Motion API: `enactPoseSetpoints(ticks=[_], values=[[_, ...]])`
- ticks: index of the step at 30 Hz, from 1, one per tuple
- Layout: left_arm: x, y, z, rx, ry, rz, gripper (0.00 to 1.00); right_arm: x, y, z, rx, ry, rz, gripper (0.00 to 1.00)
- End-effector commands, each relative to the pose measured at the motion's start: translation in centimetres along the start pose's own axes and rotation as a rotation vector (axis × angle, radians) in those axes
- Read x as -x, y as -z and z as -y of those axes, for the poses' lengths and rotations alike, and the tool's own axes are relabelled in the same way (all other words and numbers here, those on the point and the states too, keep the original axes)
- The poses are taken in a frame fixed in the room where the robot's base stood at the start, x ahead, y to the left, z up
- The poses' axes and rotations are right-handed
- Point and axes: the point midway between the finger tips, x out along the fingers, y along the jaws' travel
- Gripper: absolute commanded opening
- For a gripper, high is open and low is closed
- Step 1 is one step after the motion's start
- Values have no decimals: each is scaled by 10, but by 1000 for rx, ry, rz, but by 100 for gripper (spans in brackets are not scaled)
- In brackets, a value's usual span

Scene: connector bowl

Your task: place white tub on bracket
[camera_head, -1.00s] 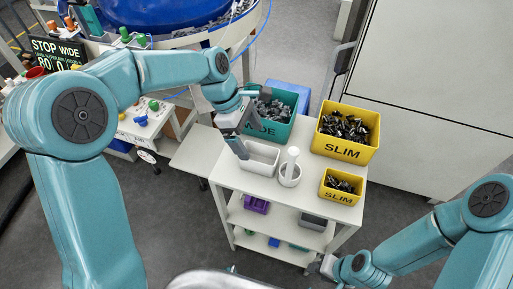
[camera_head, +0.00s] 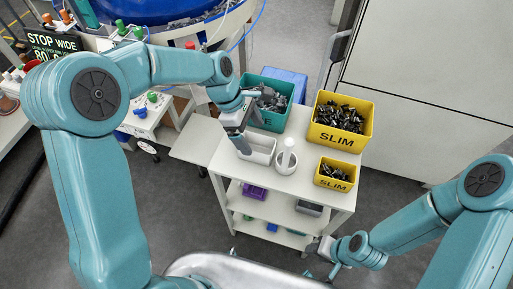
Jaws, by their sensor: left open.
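The white tub (camera_head: 262,151) is a small open rectangular box on the top of the cart, left of a white round holder with an upright post (camera_head: 286,160). My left gripper (camera_head: 243,146) is open and points down at the tub's left end. One finger overlaps the tub's near-left edge in the picture; I cannot tell whether it touches. The tub still stands on the cart. My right gripper (camera_head: 320,249) is low, beside the cart's lower front right corner. Its fingers are too small to judge. I cannot pick out a bracket for certain.
A teal bin (camera_head: 270,119) stands behind the tub. A large yellow SLIM bin (camera_head: 340,139) and a small yellow SLIM bin (camera_head: 334,183) stand at the right. A flat side shelf (camera_head: 196,140) juts out left of the cart. The cart top (camera_head: 244,178) is bare in front of the tub.

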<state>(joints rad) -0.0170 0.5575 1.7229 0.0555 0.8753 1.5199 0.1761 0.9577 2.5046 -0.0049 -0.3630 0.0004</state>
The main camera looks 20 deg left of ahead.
Motion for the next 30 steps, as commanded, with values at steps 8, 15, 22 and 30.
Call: enactPoseSetpoints(ticks=[8, 15, 22, 30], values=[[-26, -1, 2, 0, 4, 0, 94, 3, 0, 1, 0, 0, 0, 43], [-61, 0, 2, -1, 2, 0, 94, 7, 0, 2, 0, 0, 0, 43], [-66, 0, 1, -1, -1, 0, 94, 7, 0, 2, 0, 0, 0, 43], [-66, 0, 1, -1, -1, 0, 94, 6, 0, 2, 0, 0, 0, 43]])
